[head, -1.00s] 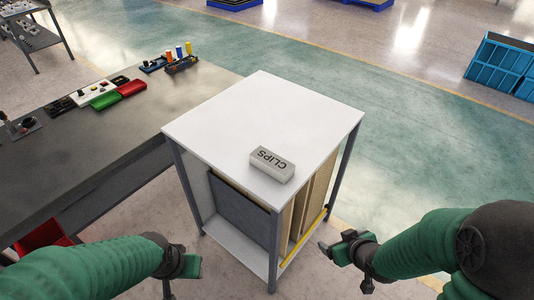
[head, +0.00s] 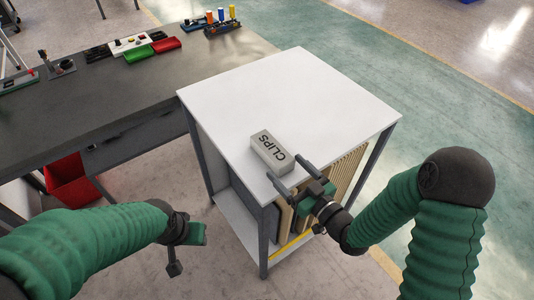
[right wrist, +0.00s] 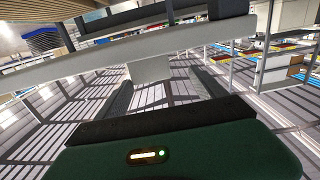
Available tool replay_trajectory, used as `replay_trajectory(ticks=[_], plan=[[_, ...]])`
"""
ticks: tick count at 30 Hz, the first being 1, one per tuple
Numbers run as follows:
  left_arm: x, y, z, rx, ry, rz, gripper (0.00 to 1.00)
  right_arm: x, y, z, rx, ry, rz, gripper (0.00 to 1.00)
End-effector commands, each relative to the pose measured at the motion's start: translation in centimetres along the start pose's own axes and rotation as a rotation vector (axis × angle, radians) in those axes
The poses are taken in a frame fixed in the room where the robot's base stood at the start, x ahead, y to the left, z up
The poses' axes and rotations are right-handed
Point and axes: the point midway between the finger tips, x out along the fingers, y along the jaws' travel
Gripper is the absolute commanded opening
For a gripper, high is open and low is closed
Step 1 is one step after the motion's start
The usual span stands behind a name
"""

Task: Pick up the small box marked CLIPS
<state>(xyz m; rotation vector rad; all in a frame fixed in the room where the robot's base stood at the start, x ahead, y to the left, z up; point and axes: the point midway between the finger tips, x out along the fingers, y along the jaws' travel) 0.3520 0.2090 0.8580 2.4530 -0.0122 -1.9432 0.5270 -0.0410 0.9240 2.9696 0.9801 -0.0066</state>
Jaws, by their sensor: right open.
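The small pale grey box marked CLIPS (head: 270,151) lies flat near the front corner of the white table top (head: 300,85). My right gripper (head: 284,168) is open and empty at the front edge of the table, its two fingers pointing at the near end of the box. No contact with the box is clear. In the right wrist view my right gripper (right wrist: 165,88) has its two dark fingers spread, with a pale grey block face seen between them; I cannot tell whether it is the box. My left gripper (head: 190,232) is low at the left, away from the box; its jaws are unclear.
A dark workbench (head: 90,110) stands at the left with red and green trays and small parts along its far side. A red bin (head: 72,182) is under it. Boards stand below the white top (head: 345,172). The rest of the white top is bare.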

Motion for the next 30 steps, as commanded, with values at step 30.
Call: replay_trajectory(ticks=[30], plan=[[-0.4, 0.1, -0.1, 0.002, -0.001, 0.000, 0.43, 8.7, 0.2, 0.3, 0.002, 0.000, 0.005, 0.51]])
